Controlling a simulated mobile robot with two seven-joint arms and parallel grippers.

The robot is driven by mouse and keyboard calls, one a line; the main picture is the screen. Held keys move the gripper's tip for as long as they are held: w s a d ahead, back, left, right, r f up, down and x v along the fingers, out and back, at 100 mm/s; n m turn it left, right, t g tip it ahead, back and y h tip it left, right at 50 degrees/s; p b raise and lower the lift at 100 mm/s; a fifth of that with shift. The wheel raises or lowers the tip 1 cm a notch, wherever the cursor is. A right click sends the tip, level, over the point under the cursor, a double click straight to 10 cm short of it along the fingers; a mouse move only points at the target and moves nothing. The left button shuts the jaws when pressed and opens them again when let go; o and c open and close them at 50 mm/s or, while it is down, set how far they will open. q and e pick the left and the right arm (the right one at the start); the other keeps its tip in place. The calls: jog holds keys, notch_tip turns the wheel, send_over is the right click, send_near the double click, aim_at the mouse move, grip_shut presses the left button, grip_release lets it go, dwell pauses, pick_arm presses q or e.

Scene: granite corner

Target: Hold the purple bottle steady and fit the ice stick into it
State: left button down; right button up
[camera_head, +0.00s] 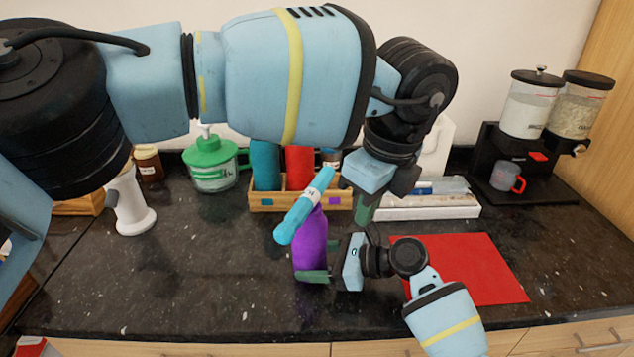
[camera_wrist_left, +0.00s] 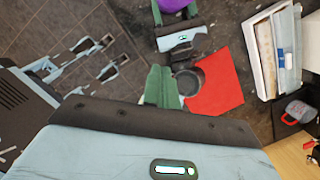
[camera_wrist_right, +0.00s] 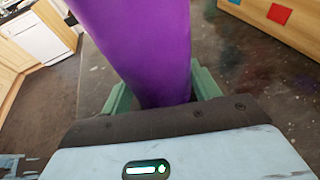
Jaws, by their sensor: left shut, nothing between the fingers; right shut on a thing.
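The purple bottle (camera_head: 310,243) stands on the dark counter, and its lower part shows close up in the right wrist view (camera_wrist_right: 140,45). My right gripper (camera_head: 313,276) is shut on it from the right, low on its body. The light-blue ice stick (camera_head: 303,207) lies slanted across the bottle's top, one end up right, the other down left. It hides the bottle's mouth; I cannot tell whether they touch. My left gripper (camera_head: 363,213) is shut and empty, pointing down, right of the bottle and stick. Its green fingers show in the left wrist view (camera_wrist_left: 160,85).
A wooden rack (camera_head: 280,206) with teal and red cylinders stands behind the bottle. A red mat (camera_head: 480,270) lies to the right, a white tray (camera_head: 440,208) behind it. A black dispenser stand (camera_head: 540,175) is at far right.

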aim_at(306, 196)
pick_arm(q)
jog(key=w+a, duration=0.8)
jog(key=shift+w+a, duration=0.1)
jog(key=shift+w, duration=0.05)
jog(key=shift+w+a+f, duration=0.1)
jog(key=shift+a+f, duration=0.05)
jog(key=shift+f, duration=0.75)
jog(key=shift+f, duration=0.1)
jog(key=shift+s+d+f, duration=0.15)
jog(key=shift+s+d, duration=0.8)
jog(key=shift+s, duration=0.15)
